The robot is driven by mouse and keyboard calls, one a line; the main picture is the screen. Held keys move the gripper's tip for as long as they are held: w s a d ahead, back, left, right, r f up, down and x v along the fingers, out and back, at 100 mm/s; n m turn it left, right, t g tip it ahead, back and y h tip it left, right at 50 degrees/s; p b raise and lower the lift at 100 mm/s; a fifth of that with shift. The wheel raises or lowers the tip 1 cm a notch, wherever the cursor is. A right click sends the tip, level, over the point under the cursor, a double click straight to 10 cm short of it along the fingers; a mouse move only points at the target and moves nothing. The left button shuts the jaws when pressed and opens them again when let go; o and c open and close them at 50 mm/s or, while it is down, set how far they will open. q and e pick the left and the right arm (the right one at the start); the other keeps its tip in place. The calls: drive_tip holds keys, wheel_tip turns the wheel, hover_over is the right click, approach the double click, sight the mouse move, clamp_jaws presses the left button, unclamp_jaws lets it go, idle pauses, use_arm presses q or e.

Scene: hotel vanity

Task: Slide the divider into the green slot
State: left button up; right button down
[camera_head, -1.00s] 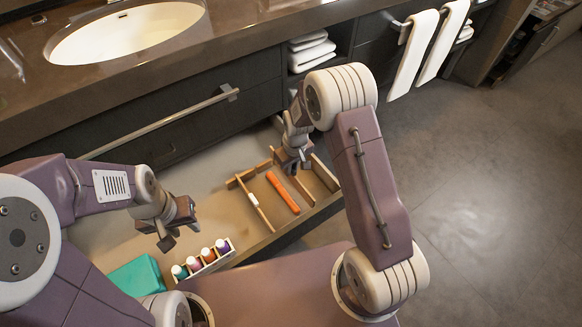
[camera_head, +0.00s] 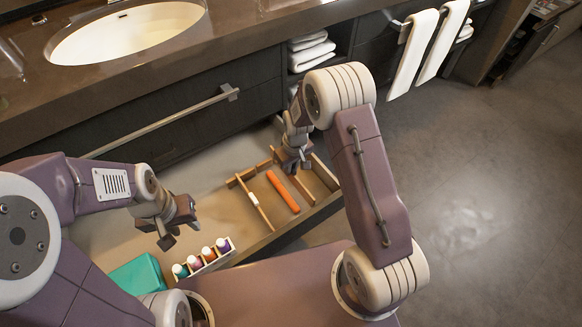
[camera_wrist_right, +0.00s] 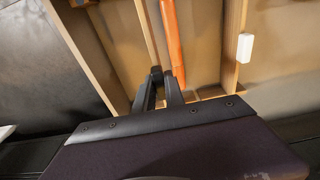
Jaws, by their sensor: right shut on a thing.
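The divider (camera_head: 304,191) is a thin pale wooden strip in the open drawer, just right of an orange stick (camera_head: 283,191). My right gripper (camera_head: 293,166) is over the drawer and shut on the divider. In the right wrist view the divider (camera_wrist_right: 146,35) runs up from between the closely set fingers (camera_wrist_right: 158,80), beside the orange stick (camera_wrist_right: 172,35). My left gripper (camera_head: 177,230) is open and empty, left of the drawer's wooden compartments. I cannot make out a green slot; the hand may hide it.
Another wooden strip with a white piece (camera_head: 254,199) stands left of the orange stick. The drawer's wooden side wall (camera_wrist_right: 85,50) is close to the right fingers.

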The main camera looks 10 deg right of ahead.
sight(291, 181)
drive_tip(key=shift+f+b, duration=1.55)
drive_tip(key=shift+f, duration=1.1)
drive_tip(key=c, duration=1.3)
unclamp_jaws()
drive_tip(key=shift+r, duration=0.1)
drive_tip(key=r+p, duration=0.1)
drive_tip(key=r, duration=0.2)
drive_tip(key=r+p, duration=0.2)
drive_tip(key=s+r+p, duration=0.1)
drive_tip(key=r, duration=0.2)
drive_tip(key=shift+d+r, duration=0.2)
drive_tip(key=shift+r, duration=0.25)
drive_tip(key=shift+r, duration=0.1)
